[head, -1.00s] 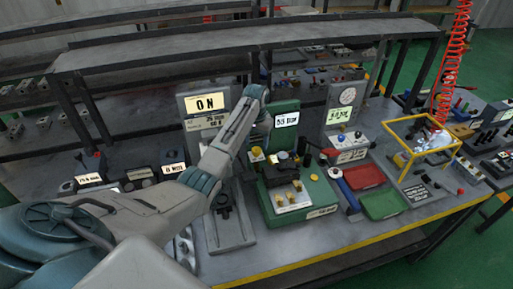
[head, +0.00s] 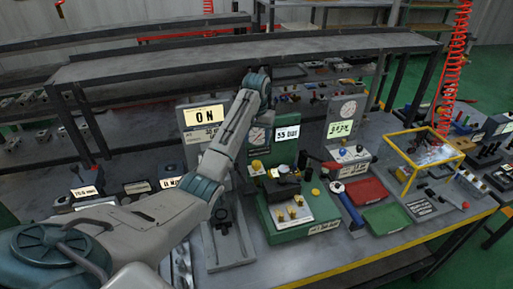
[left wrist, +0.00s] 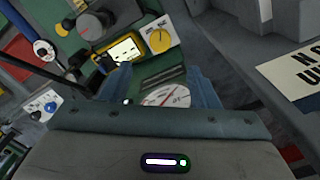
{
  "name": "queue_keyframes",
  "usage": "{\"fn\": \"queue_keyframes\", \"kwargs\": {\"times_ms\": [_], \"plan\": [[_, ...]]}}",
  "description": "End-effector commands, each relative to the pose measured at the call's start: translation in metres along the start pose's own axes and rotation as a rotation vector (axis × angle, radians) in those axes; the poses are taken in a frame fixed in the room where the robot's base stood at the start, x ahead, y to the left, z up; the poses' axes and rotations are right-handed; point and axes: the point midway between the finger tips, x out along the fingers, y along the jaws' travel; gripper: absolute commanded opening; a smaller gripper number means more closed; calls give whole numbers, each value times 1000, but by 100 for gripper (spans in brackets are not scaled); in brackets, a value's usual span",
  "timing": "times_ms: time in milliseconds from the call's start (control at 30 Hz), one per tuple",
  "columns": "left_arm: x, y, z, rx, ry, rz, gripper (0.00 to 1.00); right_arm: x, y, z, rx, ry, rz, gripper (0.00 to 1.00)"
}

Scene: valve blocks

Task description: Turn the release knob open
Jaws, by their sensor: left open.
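A green valve station (head: 290,232) stands on the bench, with a lit pressure display (head: 287,132) at its back. It carries a yellow knob (head: 257,167) on a white plate and a dark round knob (head: 284,172). I cannot tell which one is named release. The left wrist view shows the yellow knob (left wrist: 160,39) and the dark knob (left wrist: 96,24) beyond the fingertips. My left gripper (left wrist: 160,80) is open and empty, with a round gauge (left wrist: 168,96) in view between its fingers. It touches neither knob. My right gripper is not in view.
A grey station with an ON display (head: 206,116) stands left of the green one. A red tray (head: 366,190), a green tray (head: 387,217) and a yellow frame (head: 408,150) lie to the right. A raised shelf (head: 330,45) runs behind the bench.

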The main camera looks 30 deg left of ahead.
Motion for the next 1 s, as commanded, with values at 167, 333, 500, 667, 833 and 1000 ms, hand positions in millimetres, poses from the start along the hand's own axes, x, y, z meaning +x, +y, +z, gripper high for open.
{"fn": "queue_keyframes", "kwargs": {"times_ms": [167,333,500,667,833,1000], "plan": [[0,2,3,-226,-2,0,55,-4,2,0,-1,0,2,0],[8,2,4,-304,-3,0,55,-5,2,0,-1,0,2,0],[33,2,5,-303,-7,-1,55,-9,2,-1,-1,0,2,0],[62,2,5,-302,-8,-1,55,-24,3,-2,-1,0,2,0],[90,2,4,-301,-6,0,55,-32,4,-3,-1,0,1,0],[106,2,4,-301,-3,0,55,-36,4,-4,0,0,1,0]]}}
